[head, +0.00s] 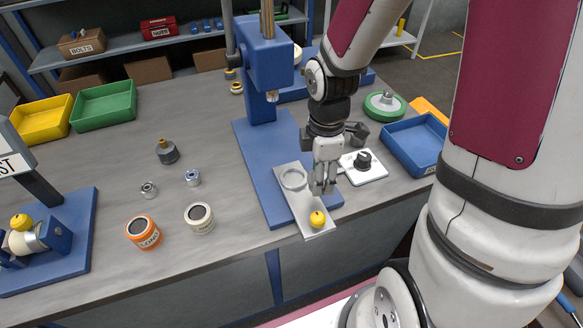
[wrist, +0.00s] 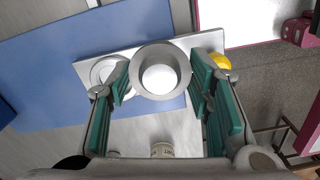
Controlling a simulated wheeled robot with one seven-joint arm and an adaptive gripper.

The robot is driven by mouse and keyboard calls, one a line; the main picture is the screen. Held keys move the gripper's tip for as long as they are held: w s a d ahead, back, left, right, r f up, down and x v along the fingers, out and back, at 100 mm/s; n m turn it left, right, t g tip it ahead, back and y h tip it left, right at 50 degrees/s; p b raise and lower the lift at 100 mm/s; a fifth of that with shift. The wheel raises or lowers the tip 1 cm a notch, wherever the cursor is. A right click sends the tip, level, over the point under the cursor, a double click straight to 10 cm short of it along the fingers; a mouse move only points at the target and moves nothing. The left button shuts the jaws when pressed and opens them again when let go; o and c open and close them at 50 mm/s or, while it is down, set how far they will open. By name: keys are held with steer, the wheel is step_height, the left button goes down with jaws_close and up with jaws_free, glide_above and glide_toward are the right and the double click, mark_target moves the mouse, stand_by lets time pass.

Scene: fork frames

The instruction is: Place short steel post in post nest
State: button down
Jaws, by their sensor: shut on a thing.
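My gripper (head: 325,188) is over the pale plate (head: 311,230) at the front of the blue press base. In the wrist view its green-padded fingers (wrist: 160,88) are shut on a round grey piece, which I take for the short steel post (wrist: 142,86). It is seen end-on with a bright centre. In the head view the fingers mostly hide it. The plate carries a raised ring (head: 293,179), which I take for the post nest, and a yellow knob (head: 317,218) at its near end. The held post appears between ring and knob; its height above the plate is unclear.
The blue press column (head: 266,70) stands behind the plate. A white square plate with a dark knob (head: 363,160) lies close to the right of my gripper. The SHORT cup (head: 199,219) and orange LONG cup (head: 143,232) stand left. A blue tray (head: 412,147) is right.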

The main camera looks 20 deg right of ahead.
steer(key=w+a, duration=0.1)
steer(key=w, duration=0.1)
steer(key=w+a, duration=0.1)
steer(key=w, duration=0.2)
steer(key=w+a, duration=0.1)
steer(key=w, duration=0.1)
steer(key=shift+w+a+f, duration=0.1)
steer(key=shift+w+f, duration=0.2)
steer(key=shift+f, duration=1.85)
steer(key=c, duration=0.8)
jaws_free()
steer(key=shift+f, duration=0.15)
step_height(320, 180, up, 12)
steer(key=s+r+m+t, duration=0.1)
steer(key=s+r+m, duration=0.4)
steer(key=s, duration=0.1)
steer(key=s+r+m+t, duration=0.2)
steer(key=s+r+m, duration=0.3)
steer(key=s, duration=0.2)
steer(key=s+r+m+t, duration=0.2)
steer(key=s+r+m, duration=0.3)
steer(key=s, duration=0.1)
steer(key=shift+s+r, duration=0.2)
steer(key=shift+s, duration=0.05)
